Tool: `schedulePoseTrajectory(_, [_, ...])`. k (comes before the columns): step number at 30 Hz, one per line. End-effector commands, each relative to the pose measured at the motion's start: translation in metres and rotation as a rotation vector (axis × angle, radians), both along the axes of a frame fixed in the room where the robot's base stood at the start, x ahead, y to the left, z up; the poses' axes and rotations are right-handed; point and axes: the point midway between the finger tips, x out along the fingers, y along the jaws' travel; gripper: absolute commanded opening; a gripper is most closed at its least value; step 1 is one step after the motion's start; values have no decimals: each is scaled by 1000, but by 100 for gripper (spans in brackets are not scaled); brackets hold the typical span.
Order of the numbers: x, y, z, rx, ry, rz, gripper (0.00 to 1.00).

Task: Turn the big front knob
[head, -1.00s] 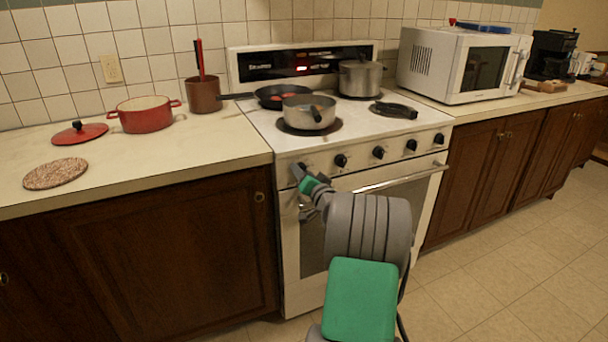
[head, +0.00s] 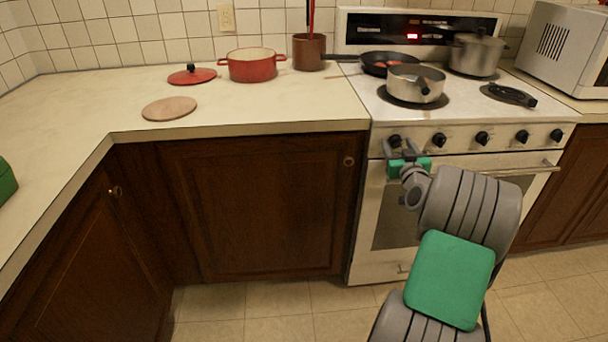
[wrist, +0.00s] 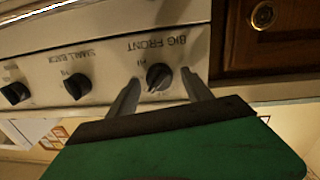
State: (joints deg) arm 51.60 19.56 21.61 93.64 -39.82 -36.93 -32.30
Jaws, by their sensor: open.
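The big front knob (wrist: 159,77) is a round black knob on the white stove panel, under the upside-down label "BIG FRONT" in the wrist view. In the head view it is the leftmost knob (head: 395,140) on the stove front. My gripper (wrist: 161,92) is open, with one finger to each side of the knob. I cannot tell whether either finger touches it. In the head view my gripper (head: 402,150) is at the stove's left front, just at the knob.
Other black knobs (head: 439,139) line the panel to the right, one labelled "SMALL BACK". The oven handle (head: 520,170) runs below them. A saucepan (head: 414,84) and a black frying pan (head: 388,62) sit on the stove. A wooden cabinet (wrist: 262,45) borders the panel.

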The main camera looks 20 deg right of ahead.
Motion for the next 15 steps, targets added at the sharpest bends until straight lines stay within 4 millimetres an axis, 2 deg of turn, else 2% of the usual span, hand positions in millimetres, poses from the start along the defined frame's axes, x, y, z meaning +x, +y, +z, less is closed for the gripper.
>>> schedulePoseTrajectory(2, [0, -1, 1, -111, 34, -2, 58])
schedulePoseTrajectory(6, [-36, 11, 0, -98, 29, -5, 58])
schedulePoseTrajectory(12, [-75, 30, 2, -98, 33, 2, 58])
schedulePoseTrajectory(15, [-59, 54, 10, -85, 73, 59, 58])
